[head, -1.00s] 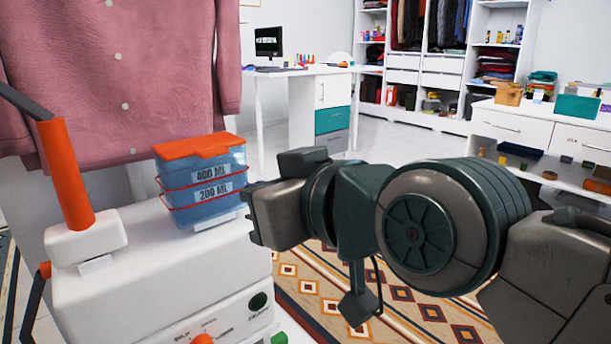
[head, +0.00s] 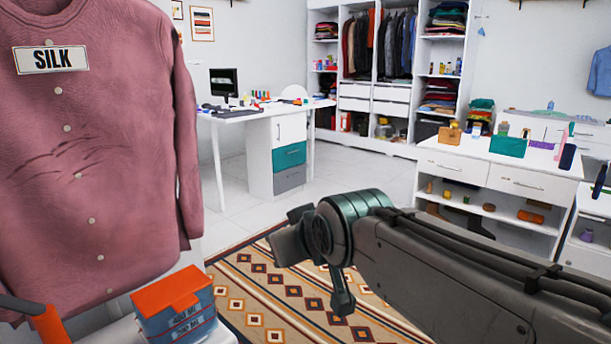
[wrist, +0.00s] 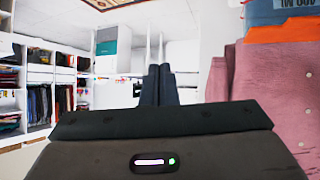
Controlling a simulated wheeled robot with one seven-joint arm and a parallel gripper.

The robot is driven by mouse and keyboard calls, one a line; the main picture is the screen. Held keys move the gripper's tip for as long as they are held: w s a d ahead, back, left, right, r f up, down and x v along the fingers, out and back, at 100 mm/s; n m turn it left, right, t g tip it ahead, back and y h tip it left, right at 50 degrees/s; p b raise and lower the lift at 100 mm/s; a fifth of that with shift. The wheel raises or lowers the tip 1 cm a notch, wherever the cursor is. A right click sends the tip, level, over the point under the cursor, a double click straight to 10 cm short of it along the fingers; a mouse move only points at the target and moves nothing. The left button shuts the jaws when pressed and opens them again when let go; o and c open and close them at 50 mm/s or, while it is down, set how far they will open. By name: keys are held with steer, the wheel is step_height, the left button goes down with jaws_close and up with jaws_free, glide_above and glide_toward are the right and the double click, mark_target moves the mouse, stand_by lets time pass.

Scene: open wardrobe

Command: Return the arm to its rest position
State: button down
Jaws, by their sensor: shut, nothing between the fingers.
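My arm reaches in from the right edge of the head view. My gripper (head: 284,248) is at its far end, above the patterned rug and to the right of the blue container. In the wrist view my gripper's two dark fingers (wrist: 160,86) lie close together, shut and empty. The wrist picture looks upside down, with the rug at its top. My gripper appears apart from the shirt and the container.
A blue container with an orange lid (head: 172,292) stands at lower left. A pink shirt (head: 95,150) labelled SILK hangs behind it. A desk (head: 222,112), an open wardrobe (head: 385,140) and a low white cabinet (head: 455,165) stand farther back. The rug (head: 240,280) looks clear.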

steer(key=s+d+f+m+g+h+p, duration=0.1)
steer(key=s+d+m+g+h+p, duration=0.3)
steer(key=s+d+p, duration=0.9)
steer(key=d+m+g+p, duration=0.2)
steer(key=d+g, duration=0.1)
steer(key=d, duration=0.1)
steer(key=shift+s+d+f+m+p, duration=0.2)
steer(key=shift+s+m+p, duration=0.1)
steer(key=shift+s+p, duration=0.1)
